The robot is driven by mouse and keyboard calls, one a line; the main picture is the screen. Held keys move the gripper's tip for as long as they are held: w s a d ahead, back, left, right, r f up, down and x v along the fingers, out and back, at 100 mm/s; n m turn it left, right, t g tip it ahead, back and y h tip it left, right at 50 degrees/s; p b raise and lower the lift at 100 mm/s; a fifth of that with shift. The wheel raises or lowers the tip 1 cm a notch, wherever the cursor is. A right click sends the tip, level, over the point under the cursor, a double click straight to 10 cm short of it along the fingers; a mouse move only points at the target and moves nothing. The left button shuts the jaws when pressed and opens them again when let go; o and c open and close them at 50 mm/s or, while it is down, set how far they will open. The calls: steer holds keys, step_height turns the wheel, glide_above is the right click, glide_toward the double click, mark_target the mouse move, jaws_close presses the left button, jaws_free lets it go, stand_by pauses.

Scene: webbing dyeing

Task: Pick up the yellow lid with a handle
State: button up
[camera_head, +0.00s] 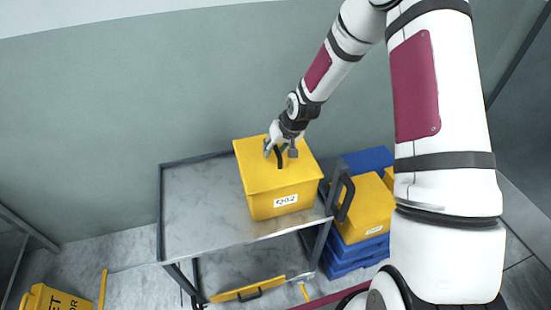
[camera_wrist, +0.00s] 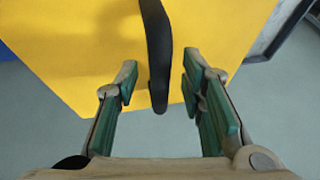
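The yellow lid (camera_head: 259,169) sits on top of a yellow box (camera_head: 265,205) with a white label, on the upper shelf of a grey trolley. The lid has a black handle (camera_head: 279,157), which also shows in the wrist view (camera_wrist: 158,50). My gripper (camera_head: 276,150) is at the handle, above the lid. In the wrist view my gripper (camera_wrist: 160,88) is open, with its green-padded fingers on either side of the handle and gaps between. The lid (camera_wrist: 80,50) fills much of that view.
The grey trolley (camera_head: 195,210) has bare shelf left of the box. Right of it, another yellow box (camera_head: 370,207) stands on blue crates (camera_head: 350,255). A yellow piece with a black handle (camera_head: 250,289) is low at the trolley's front. A yellow floor sign (camera_head: 50,300) stands at lower left.

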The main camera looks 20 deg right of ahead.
jaws_close()
steer(key=shift+r, duration=0.15)
